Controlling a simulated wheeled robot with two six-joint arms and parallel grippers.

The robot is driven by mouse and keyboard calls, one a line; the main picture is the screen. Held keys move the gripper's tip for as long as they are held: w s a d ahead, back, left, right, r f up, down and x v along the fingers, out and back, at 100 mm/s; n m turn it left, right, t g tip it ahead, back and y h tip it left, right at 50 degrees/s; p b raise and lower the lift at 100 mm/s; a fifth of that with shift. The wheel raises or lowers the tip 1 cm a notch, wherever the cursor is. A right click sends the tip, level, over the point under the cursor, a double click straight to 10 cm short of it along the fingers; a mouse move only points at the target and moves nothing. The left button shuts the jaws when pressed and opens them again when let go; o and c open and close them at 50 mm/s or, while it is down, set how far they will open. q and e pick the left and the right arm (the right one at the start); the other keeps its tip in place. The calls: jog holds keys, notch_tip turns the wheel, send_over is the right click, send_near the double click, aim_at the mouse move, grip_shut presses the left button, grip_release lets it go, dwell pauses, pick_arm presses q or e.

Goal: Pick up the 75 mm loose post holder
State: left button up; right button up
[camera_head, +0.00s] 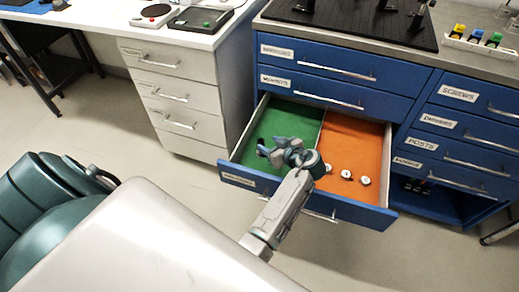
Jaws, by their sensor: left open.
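The lower blue drawer (355,211) is pulled out and has a green-lined left part (250,155) and an orange-lined right part (350,139). My left gripper (264,149) is open above the green part, with its fingers pointing to the left. I cannot make out a post holder in the green part; the gripper and wrist cover some of it. Several small dark and silver round pieces stand in the orange part, among them one piece (347,175) near the front. I cannot tell whether any is the 75 mm post holder. My right gripper is out of view.
A white drawer unit (177,92) stands left of the blue cabinet (398,98). A black breadboard (372,24) and a white tray with coloured pieces (478,44) are on the cabinet top. An open compartment lies at the lower right. The floor in front is clear.

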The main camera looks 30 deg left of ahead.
aim_at(259, 140)
pick_arm(q)
jog(key=shift+f+b, duration=0.4)
jog(key=shift+f, duration=0.25)
jog(key=shift+a, duration=0.2)
jog(key=x, duration=0.2)
jog(key=p+x, duration=0.1)
jog(key=x, duration=0.3)
jog(key=shift+a+r+p, duration=0.2)
jog(key=shift+r+p, duration=0.1)
jog(key=shift+p, duration=0.05)
jog(key=shift+w+a+f, duration=0.15)
jog(key=shift+a+f, duration=0.2)
jog(key=shift+a, duration=0.05)
grip_shut()
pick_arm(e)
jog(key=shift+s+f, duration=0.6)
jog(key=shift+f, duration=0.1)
